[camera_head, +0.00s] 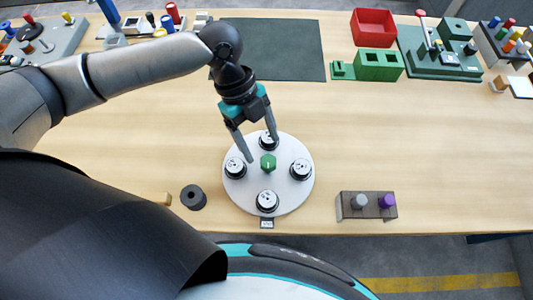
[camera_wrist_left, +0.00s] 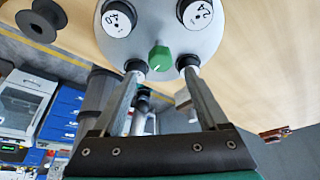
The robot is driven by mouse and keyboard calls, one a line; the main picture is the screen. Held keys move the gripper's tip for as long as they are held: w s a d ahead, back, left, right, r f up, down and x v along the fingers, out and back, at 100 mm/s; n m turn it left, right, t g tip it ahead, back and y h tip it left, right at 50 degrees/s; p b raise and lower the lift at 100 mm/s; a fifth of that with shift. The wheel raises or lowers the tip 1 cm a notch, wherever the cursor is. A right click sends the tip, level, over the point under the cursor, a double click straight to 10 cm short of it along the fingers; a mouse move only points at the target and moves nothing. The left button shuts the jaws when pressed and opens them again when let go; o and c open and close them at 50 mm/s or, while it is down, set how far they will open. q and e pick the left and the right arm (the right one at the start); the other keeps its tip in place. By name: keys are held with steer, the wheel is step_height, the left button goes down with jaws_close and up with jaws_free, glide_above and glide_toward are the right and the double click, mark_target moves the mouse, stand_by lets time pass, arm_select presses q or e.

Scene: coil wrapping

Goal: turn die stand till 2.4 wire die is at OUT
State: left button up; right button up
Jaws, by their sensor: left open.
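The die stand (camera_head: 290,195) is a round white disc on the table with several black dies with white labelled tops around a green knob (camera_head: 268,163). The dies sit at its left (camera_head: 235,168), right (camera_head: 300,169), front (camera_head: 267,200) and back (camera_head: 268,140). A small plate (camera_head: 267,223), its lettering too small to read, lies at the front edge. My left gripper (camera_head: 261,148) is open above the back left of the disc. In the left wrist view the knob (camera_wrist_left: 160,58) shows between the fingertips; contact cannot be told. My right gripper is not in view.
A black spool (camera_head: 193,197) stands left of the disc. A brown holder (camera_head: 367,214) with grey and purple pegs is at the right. A dark mat (camera_head: 290,50), red bin (camera_head: 373,28) and green fixtures (camera_head: 380,65) lie at the back.

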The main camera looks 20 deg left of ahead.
mark_target(268, 161)
arm_select(q)
steer(key=x, duration=0.5)
steer(key=shift+f, duration=0.1)
jaws_close()
stand_by(0.5)
stand_by(0.8)
